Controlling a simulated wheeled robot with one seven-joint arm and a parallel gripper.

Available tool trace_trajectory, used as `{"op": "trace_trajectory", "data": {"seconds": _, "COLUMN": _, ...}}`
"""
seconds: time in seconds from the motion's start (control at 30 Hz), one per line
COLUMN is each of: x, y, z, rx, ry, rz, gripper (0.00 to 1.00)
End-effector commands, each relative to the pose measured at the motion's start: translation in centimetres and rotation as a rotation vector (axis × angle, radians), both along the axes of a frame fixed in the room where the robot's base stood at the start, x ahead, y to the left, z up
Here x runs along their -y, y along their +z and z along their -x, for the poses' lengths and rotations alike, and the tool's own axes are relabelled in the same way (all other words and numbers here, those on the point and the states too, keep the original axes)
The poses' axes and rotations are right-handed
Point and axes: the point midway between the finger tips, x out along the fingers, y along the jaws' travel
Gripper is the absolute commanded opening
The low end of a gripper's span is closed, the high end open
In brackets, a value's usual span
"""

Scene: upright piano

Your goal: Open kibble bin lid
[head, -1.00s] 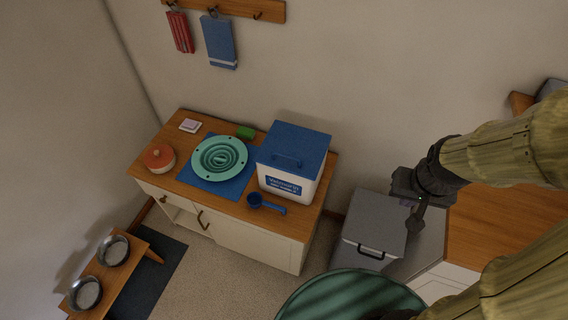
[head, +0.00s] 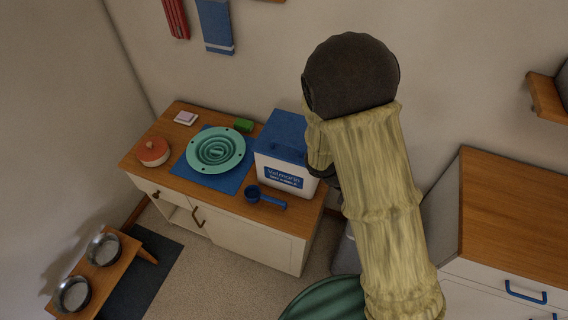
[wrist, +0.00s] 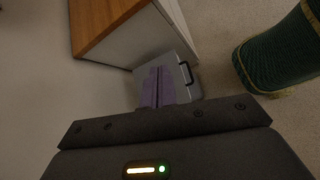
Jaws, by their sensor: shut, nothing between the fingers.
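A white bin with a blue label (head: 285,179) stands at the right end of the low cabinet in the head view. Its blue lid (head: 282,130) is on and looks closed; my arm hides its right part. A blue scoop (head: 265,198) lies in front of it. My gripper (wrist: 158,72) shows in the wrist view with its purple fingers together and empty, pointing down over a grey lidded box (wrist: 187,82) with a black handle. In the head view my arm hides the fingers, so I cannot tell their gap to the white bin.
The low cabinet (head: 250,235) also bears a teal slow-feeder bowl (head: 216,149), a red-lidded pot (head: 153,151) and a green block (head: 244,125). A feeding stand with steel bowls (head: 104,249) is at left. A wood-topped cabinet (head: 520,215) stands at right.

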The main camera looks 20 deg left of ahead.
Motion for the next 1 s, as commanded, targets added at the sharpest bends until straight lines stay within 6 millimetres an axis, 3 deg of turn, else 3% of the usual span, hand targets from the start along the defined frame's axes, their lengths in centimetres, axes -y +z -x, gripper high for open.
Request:
{"op": "trace_trajectory", "data": {"seconds": 0.03, "x": -1.3, "y": -2.1, "z": -0.9, "rx": -0.01, "ry": 0.107, "rz": 0.089, "gripper": 0.0}}
{"op": "trace_trajectory", "data": {"seconds": 0.17, "x": -4.9, "y": -4.5, "z": -3.7, "rx": 0.005, "ry": 0.378, "rz": 0.32, "gripper": 0.0}}
{"op": "trace_trajectory", "data": {"seconds": 0.33, "x": -12.6, "y": -7.5, "z": -6.5, "rx": 0.093, "ry": 0.751, "rz": 0.619, "gripper": 0.0}}
{"op": "trace_trajectory", "data": {"seconds": 0.5, "x": -22.2, "y": -10.5, "z": -6.5, "rx": 0.244, "ry": 1.11, "rz": 0.884, "gripper": 0.0}}
{"op": "trace_trajectory", "data": {"seconds": 0.6, "x": -26.7, "y": -11.8, "z": -5.5, "rx": 0.327, "ry": 1.259, "rz": 0.982, "gripper": 0.0}}
{"op": "trace_trajectory", "data": {"seconds": 0.73, "x": -29.3, "y": -12.4, "z": -4.6, "rx": 0.382, "ry": 1.347, "rz": 1.038, "gripper": 0.0}}
{"op": "trace_trajectory", "data": {"seconds": 1.0, "x": -29.5, "y": -12.3, "z": -4.6, "rx": 0.385, "ry": 1.352, "rz": 1.039, "gripper": 0.0}}
